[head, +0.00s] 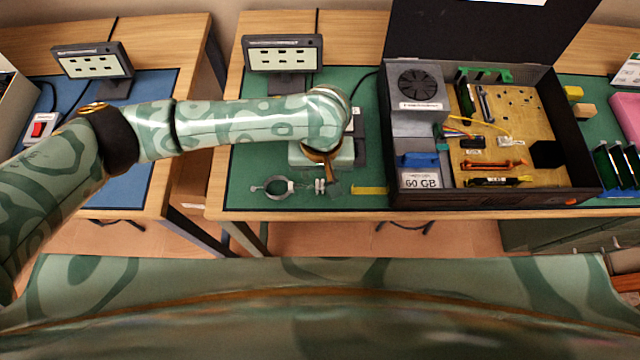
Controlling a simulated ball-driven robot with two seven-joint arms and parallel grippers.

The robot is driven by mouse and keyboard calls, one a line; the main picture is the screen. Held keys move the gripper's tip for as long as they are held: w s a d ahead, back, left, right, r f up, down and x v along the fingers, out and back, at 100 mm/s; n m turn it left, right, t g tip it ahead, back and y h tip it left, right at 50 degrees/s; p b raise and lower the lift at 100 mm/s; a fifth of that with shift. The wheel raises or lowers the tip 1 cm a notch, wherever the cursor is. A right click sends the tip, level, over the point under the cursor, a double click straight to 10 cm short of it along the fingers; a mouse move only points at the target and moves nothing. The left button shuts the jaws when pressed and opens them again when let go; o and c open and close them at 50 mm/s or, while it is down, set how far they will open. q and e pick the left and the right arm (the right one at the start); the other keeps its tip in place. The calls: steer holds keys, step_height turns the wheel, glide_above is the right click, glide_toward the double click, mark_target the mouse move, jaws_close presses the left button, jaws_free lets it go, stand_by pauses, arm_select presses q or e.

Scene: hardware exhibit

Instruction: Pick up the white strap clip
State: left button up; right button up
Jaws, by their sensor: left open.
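A pale grey-white ring-shaped piece (278,186), which looks like the strap clip, lies on the green mat (240,165) near the front edge of the middle table. It has a small tab on its left side. My left arm reaches in from the left above the mat. My left gripper (326,186) points down just right of the ring, open, with a small gap between them. Its fingers are small in the picture, and I see nothing held. The wrist hides part of a pale green block (345,155) behind it. My right gripper is not in view.
A black open computer case (480,200) with boards and cables fills the table's right side. A small screen (283,53) stands at the back. A yellow strip (369,190) lies right of the gripper. A blue-matted table (135,190) stands left, across a gap.

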mark_target(320, 183)
arm_select(q)
step_height(320, 183, down, 5)
steer(key=b, duration=0.3)
steer(key=shift+a+f, duration=0.1)
steer(key=c, duration=0.9)
steer(key=shift+o, duration=0.2)
